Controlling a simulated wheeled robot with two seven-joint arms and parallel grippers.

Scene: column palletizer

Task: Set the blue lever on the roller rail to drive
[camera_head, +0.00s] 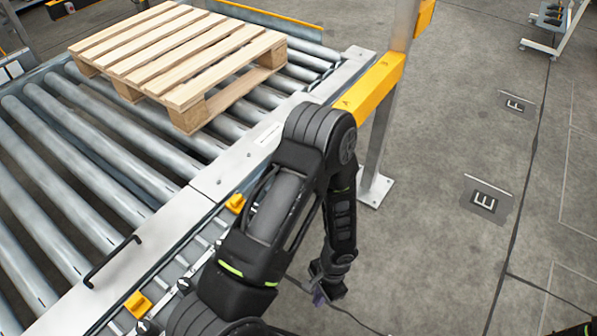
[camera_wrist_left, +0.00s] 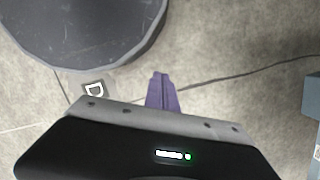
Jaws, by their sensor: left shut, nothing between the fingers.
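The roller rail (camera_head: 236,170) runs along the right side of the roller conveyor in the head view. I cannot make out a blue lever in either view; my left arm covers part of the rail's near side. My left gripper (camera_head: 319,298) hangs low over the floor, to the right of the rail and apart from it, pointing down. In the left wrist view its purple fingers (camera_wrist_left: 161,92) are together with nothing between them. My right gripper is not in view.
A wooden pallet (camera_head: 180,58) lies on the rollers. A yellow guard (camera_head: 368,84) on a grey post (camera_head: 377,150) stands beside the rail. Orange blocks (camera_head: 138,304) and a black handle (camera_head: 112,262) are at the rail's near part.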

